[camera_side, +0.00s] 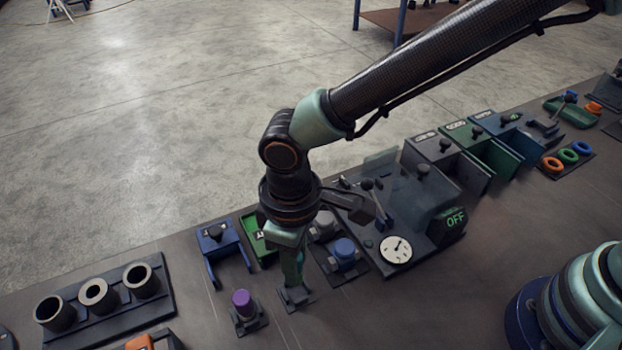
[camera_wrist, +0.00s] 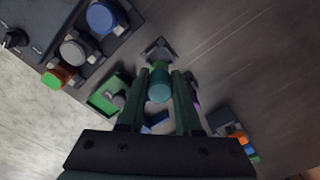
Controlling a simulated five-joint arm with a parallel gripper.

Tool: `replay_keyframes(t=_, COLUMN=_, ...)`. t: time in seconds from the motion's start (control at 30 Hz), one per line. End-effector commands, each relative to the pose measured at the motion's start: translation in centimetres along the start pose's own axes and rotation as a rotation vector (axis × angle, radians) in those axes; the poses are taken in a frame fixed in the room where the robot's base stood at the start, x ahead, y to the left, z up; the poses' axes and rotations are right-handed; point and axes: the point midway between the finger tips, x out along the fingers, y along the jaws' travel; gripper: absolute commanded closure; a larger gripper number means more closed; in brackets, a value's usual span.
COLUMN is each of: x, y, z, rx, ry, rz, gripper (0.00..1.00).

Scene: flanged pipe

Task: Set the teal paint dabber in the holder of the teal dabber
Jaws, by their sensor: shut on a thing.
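The teal dabber (camera_wrist: 160,86) sits between the two fingers of my gripper (camera_wrist: 161,78) in the wrist view, and the fingers are shut on it. In the side view my gripper (camera_side: 293,277) points down over a small dark holder (camera_side: 298,299), and the fingers mostly hide the dabber. The holder's square base also shows in the wrist view (camera_wrist: 158,48), just beyond the dabber's far end. The dabber's lower end is close to this holder; I cannot tell whether it is seated inside or just above.
A purple dabber (camera_side: 242,301) stands in a similar holder just left of my gripper. A block with a blue knob (camera_side: 345,250) and a grey knob (camera_side: 324,222) is close on the right. Blue (camera_side: 222,250) and green (camera_side: 257,240) trays lie behind. Bare table lies in front.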

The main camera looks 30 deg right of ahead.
Motion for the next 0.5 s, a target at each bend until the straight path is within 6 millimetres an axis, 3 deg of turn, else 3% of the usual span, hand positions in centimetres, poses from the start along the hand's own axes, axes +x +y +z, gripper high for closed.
replay_keyframes(t=0.5, x=1.7, y=0.0, z=0.0, rx=0.000, ry=-0.001, rz=0.000, gripper=1.00)
